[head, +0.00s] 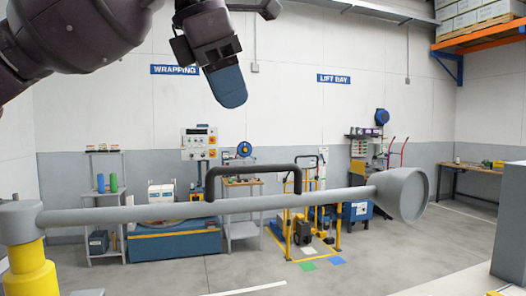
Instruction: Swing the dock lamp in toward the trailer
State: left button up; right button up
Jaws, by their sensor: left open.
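The dock lamp's long grey arm (130,214) runs across the view from a yellow post (30,278) at the lower left. Its round grey lamp head (402,194) is at the right end. A black bar handle (255,169) stands up from the middle of the lamp arm. My left gripper (228,88) hangs from the top, above and a little left of the handle, apart from it. It is open and empty; one blue-tipped finger shows clearly and the other is mostly hidden. My right gripper is out of view.
Behind the lamp arm are a blue wrapping machine (175,243), a shelf with green and blue rolls (104,190) and a yellow lift frame (291,236). A workbench (478,170) stands at the right. Open floor lies below the lamp arm.

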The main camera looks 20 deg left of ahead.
pick_arm(q)
send_over(250, 203)
jog(key=f, duration=0.6)
jog(key=w+f, duration=0.1)
jog(key=f, duration=0.2)
jog(key=shift+f, duration=0.3)
grip_shut()
